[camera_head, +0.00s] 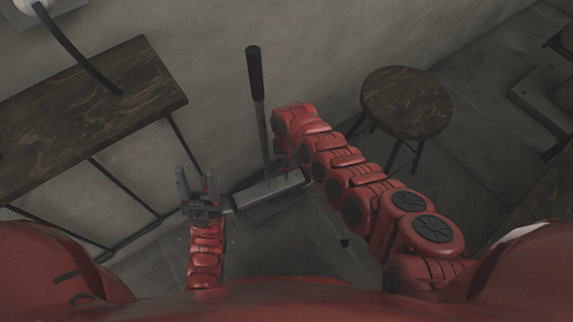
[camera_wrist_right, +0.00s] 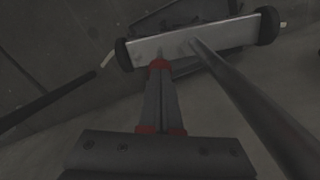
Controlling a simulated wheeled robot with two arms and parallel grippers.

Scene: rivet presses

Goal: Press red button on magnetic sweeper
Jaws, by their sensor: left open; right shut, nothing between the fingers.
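The magnetic sweeper stands upright on the floor, its long handle (camera_head: 262,130) topped by a black grip (camera_head: 254,72). Its pale bar-shaped head (camera_head: 268,190) lies at the bottom; in the right wrist view the head (camera_wrist_right: 215,36) has a dark wheel at each end. My right gripper (camera_wrist_right: 159,67) is shut and empty, its tips at the near edge of the head, left of the handle. Red shows at the tips; I cannot tell a red button from the fingertips, nor whether they touch. My left gripper (camera_head: 198,186) is open and empty, left of the head.
A dark wooden table (camera_head: 90,95) with thin metal legs stands at the left. A round wooden stool (camera_head: 406,102) stands at the right behind my right arm. A wall is behind the sweeper.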

